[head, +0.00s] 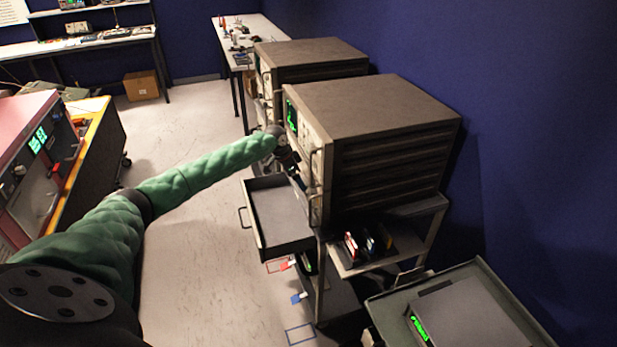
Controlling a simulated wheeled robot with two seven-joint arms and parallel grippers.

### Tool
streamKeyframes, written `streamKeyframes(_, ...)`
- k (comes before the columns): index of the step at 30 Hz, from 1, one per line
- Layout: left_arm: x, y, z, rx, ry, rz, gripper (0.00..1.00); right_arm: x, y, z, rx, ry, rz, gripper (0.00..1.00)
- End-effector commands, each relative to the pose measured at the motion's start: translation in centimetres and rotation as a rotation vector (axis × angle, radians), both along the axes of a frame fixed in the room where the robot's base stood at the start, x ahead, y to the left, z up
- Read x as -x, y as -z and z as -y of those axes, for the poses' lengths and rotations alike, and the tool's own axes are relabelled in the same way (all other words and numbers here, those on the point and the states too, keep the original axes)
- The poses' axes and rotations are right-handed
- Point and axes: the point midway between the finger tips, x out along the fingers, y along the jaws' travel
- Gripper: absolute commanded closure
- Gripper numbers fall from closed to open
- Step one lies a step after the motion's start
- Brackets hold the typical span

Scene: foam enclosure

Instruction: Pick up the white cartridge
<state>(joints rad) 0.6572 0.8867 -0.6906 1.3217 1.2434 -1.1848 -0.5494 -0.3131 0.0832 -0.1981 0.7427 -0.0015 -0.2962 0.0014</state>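Several small cartridges stand in a dark holder (399,241) on the cart shelf under the front instrument. One shows red and white, others look dark or bluish with pale edges. They are too small for me to tell surely which is the white cartridge. My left gripper (291,163) is at the front face of the front instrument, above an open drawer and up and left of the holder. It is small and dark there, and I cannot tell whether its fingers are open or touch the instrument. My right gripper is not in view.
The front instrument (375,107) overhangs the shelf. The open drawer (280,215) sticks out to the left. A grey case (470,318) stands at the lower right. A bench (92,150) with a pink machine is at left.

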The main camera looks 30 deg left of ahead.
Motion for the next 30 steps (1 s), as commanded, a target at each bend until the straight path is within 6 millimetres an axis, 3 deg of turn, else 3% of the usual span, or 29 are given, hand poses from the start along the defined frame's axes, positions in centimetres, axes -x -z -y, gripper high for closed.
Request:
streamKeyframes(11,-0.14,0.50,0.14,-0.001,0.001,0.001,0.04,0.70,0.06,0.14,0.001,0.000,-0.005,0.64)
streamKeyframes(18,-0.14,0.48,0.13,-0.001,0.001,0.001,0.51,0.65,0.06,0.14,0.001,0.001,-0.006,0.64)
streamKeyframes(30,-0.13,0.10,0.18,0.000,0.000,0.000,0.51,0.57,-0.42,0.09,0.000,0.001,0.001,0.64)
